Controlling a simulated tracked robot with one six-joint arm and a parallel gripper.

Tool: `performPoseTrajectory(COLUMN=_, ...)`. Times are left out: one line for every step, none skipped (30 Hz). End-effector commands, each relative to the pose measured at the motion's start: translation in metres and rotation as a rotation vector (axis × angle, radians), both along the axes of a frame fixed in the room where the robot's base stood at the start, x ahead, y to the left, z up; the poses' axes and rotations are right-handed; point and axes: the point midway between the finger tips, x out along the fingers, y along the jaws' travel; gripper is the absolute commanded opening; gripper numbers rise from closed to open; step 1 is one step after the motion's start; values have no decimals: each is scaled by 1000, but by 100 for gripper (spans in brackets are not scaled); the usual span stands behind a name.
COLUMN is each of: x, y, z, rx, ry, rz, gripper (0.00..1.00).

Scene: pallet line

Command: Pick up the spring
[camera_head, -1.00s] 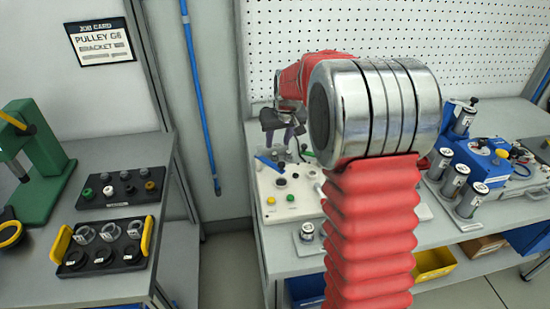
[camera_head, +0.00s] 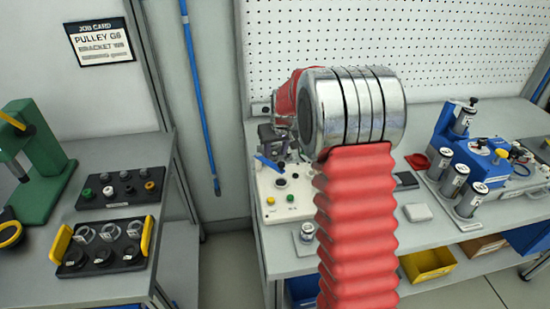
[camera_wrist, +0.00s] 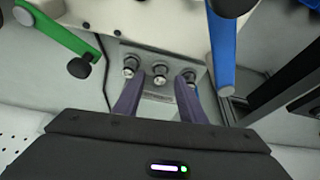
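My gripper (camera_wrist: 158,106) shows two purple fingers in the wrist view. That grey plate (camera_wrist: 160,98) carries a row of three small metal posts with dark collars (camera_wrist: 159,80). The fingertips point toward the outer posts; whether they touch is unclear. I cannot clearly make out a spring; whether one sits on these posts is unclear. In the head view my gripper (camera_head: 280,137) is small and partly hidden by my arm, over the back of the white control box (camera_head: 268,183).
A blue lever (camera_wrist: 222,45) and a green lever (camera_wrist: 60,30) flank the plate. A blue fixture (camera_head: 450,148) with several cylinders stands at the right of the bench. A small grey block (camera_head: 304,246) sits near the front edge. A left table holds black trays (camera_head: 125,203).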

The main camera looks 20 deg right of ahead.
Motion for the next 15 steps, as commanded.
performPoseTrajectory(x=2, y=0, z=-5, rx=0, ry=0, rz=0, gripper=37)
performPoseTrajectory(x=3, y=0, z=-7, rx=0, ry=-1, rz=0, gripper=37)
performPoseTrajectory(x=4, y=0, z=-9, rx=0, ry=-1, rz=0, gripper=37)
performPoseTrajectory(x=5, y=0, z=-10, rx=0, ry=-1, rz=0, gripper=37)
performPoseTrajectory(x=5, y=0, z=-11, rx=0, ry=-1, rz=0, gripper=37)
performPoseTrajectory(x=5, y=0, z=-12, rx=0, ry=-1, rz=0, gripper=37)
performPoseTrajectory(x=5, y=0, z=-12, rx=0, ry=-1, rz=0, gripper=37)
performPoseTrajectory(x=5, y=0, z=-12, rx=0, ry=-1, rz=0, gripper=37)
performPoseTrajectory(x=5, y=0, z=-11, rx=0, ry=-1, rz=1, gripper=37)
performPoseTrajectory(x=5, y=0, z=-11, rx=0, ry=-1, rz=1, gripper=37)
performPoseTrajectory(x=5, y=0, z=-11, rx=0, ry=-1, rz=1, gripper=37)
performPoseTrajectory(x=5, y=0, z=-11, rx=0, ry=-1, rz=1, gripper=37)
performPoseTrajectory(x=5, y=0, z=-11, rx=0, ry=-1, rz=1, gripper=37)
performPoseTrajectory(x=5, y=0, z=-11, rx=0, ry=-1, rz=1, gripper=37)
performPoseTrajectory(x=5, y=0, z=-11, rx=0, ry=-1, rz=1, gripper=37)
